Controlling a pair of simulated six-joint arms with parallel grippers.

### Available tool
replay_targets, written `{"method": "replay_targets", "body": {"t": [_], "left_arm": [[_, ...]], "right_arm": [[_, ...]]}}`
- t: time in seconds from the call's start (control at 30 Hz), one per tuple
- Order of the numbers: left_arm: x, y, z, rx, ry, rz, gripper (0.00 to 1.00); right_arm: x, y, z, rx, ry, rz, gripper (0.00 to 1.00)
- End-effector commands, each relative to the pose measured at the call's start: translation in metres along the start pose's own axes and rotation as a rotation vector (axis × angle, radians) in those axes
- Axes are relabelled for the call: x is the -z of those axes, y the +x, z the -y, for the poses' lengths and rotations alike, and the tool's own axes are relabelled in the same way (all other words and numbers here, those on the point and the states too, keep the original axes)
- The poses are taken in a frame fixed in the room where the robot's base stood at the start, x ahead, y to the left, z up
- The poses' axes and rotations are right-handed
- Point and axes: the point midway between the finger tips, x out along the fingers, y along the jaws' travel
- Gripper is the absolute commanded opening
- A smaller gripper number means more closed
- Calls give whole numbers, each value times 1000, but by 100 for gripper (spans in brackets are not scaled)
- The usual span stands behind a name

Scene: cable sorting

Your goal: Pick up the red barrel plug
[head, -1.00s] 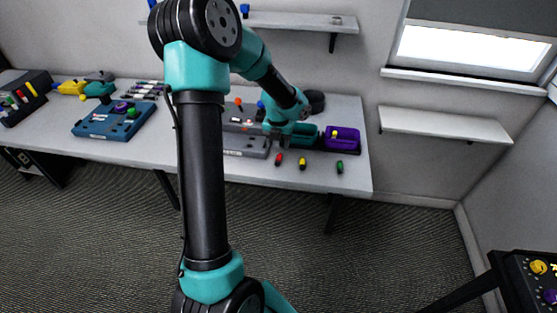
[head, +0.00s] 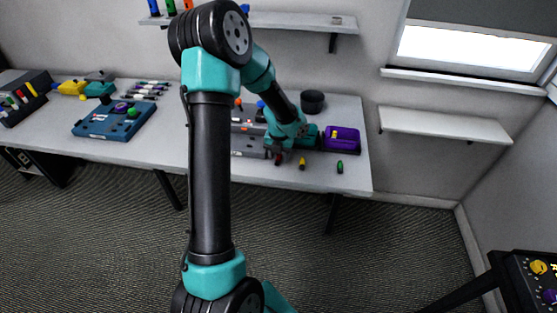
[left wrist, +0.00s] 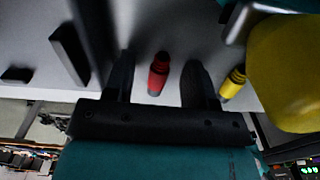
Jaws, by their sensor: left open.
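The red barrel plug (left wrist: 158,76) shows in the left wrist view, between the two dark fingers of my left gripper (left wrist: 161,66). The fingers are apart, with a gap on both sides of the plug. In the head view the red plug (head: 278,160) is small and partly covered by my left gripper (head: 277,152), which is low over the table's front part. A yellow plug (head: 302,162) stands just right of it, and it also shows in the left wrist view (left wrist: 233,82). My right gripper is not in view.
A green plug (head: 340,167) stands further right near the table edge. A purple bin (head: 341,146) is behind it. A grey device (head: 249,146) is left of the gripper. A large yellow shape (left wrist: 285,72) fills the wrist view's right side.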

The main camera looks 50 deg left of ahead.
Motion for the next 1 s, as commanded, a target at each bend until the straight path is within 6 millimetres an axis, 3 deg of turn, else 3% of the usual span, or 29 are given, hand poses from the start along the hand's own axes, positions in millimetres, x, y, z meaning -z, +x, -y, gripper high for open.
{"method": "replay_targets", "body": {"t": [0.37,0.9,1.0], "left_arm": [[0,-1,0,0,0,1,51],[0,-1,0,0,0,1,1],[0,-1,0,0,0,1,0]], "right_arm": [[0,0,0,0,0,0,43],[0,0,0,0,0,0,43],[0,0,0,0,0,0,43]]}}
